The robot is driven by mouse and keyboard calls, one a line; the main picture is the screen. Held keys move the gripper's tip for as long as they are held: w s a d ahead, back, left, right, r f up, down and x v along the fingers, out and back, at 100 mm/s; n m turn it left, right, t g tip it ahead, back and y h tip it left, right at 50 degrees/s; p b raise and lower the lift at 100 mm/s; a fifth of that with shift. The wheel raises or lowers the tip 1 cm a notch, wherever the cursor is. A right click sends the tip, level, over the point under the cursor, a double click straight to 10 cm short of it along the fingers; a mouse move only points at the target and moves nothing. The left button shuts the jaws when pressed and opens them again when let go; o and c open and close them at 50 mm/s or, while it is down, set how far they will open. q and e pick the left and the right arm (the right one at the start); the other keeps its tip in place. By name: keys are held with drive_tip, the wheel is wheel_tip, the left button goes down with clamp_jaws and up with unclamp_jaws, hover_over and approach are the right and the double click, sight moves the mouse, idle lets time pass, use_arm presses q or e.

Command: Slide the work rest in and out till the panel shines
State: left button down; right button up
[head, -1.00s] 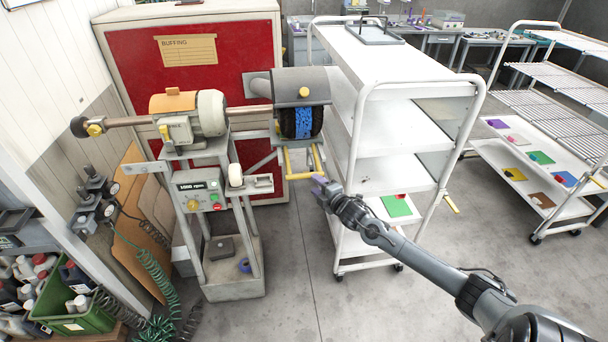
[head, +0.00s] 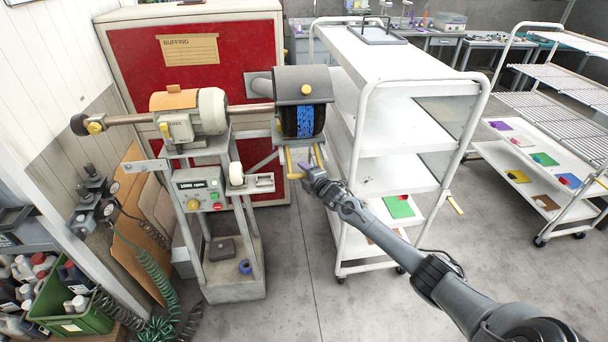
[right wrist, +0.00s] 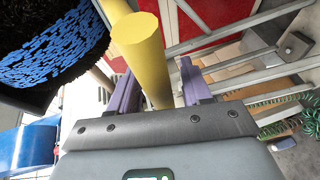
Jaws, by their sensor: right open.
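The work rest with its yellow bars (head: 289,161) is below the black buffing wheel with a blue band (head: 304,121) in the head view. My right gripper (head: 308,172) is at the lower end of these bars, coming in from the right. In the right wrist view, a thick yellow bar (right wrist: 142,45) stands between the purple fingers of my open right gripper (right wrist: 158,85). I cannot tell whether a finger touches it. The wheel also shows at upper left there (right wrist: 50,55). I cannot make out the panel. My left gripper is out of view.
The buffing machine's motor (head: 190,115) and control box (head: 200,188) stand left of the wheel. A white shelf trolley (head: 395,100) stands close on the right, beside my right arm. A red-panelled cabinet (head: 135,75) is behind. The floor (head: 310,290) in front is clear.

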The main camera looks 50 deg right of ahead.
drive_tip(key=shift+c, duration=0.5)
clamp_jaws()
